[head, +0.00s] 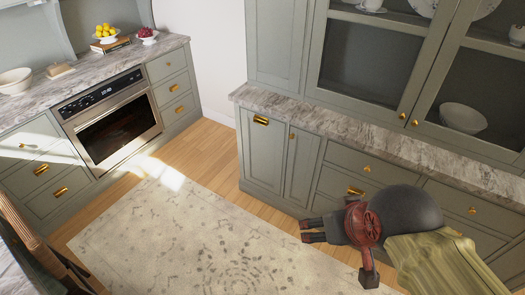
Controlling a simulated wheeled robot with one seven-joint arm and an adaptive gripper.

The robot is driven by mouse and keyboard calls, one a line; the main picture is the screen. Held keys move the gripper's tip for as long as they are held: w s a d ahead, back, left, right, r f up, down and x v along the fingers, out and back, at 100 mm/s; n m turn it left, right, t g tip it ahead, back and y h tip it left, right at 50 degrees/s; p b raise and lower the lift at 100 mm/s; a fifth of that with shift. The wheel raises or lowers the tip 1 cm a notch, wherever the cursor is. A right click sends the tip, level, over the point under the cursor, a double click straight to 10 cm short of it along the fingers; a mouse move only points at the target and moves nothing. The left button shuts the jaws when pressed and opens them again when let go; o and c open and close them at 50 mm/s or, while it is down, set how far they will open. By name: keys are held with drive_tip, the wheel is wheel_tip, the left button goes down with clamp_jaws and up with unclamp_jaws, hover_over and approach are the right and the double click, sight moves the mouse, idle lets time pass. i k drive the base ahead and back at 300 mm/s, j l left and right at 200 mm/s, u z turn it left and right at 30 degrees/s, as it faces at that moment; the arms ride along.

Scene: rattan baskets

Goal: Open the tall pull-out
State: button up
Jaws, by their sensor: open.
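The tall pull-out (262,155) looks like the narrow, tall grey-green front at the left end of the right-hand base cabinets. It appears shut, flush with its neighbour. A brass cup handle (261,120) sits near its top edge, just under the countertop. My gripper (304,231) is open and empty, pointing left in the picture. It appears over the floor and rug area, lower and to the right of the pull-out front, clearly apart from its handle. My arm covers part of the drawers to the right.
A narrow door (300,168) with a small knob is beside the pull-out. The marble countertop (330,124) overhangs above, with glass-door cabinets (370,60) over it. A patterned rug (190,235) covers the floor, which is open in front. An oven (115,120) stands across at left.

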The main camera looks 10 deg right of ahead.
sight(264, 137)
drive_tip(key=i+l+u, duration=0.1)
drive_tip(key=i, duration=0.4)
drive_tip(key=i+l+u, duration=0.1)
drive_tip(key=i+l, duration=0.2)
drive_tip(key=i, duration=0.25)
drive_tip(key=i+l+u, duration=0.15)
drive_tip(key=i, duration=0.35)
drive_tip(key=i+l+u, duration=0.1)
drive_tip(key=i+l, duration=0.3)
drive_tip(key=i, duration=0.05)
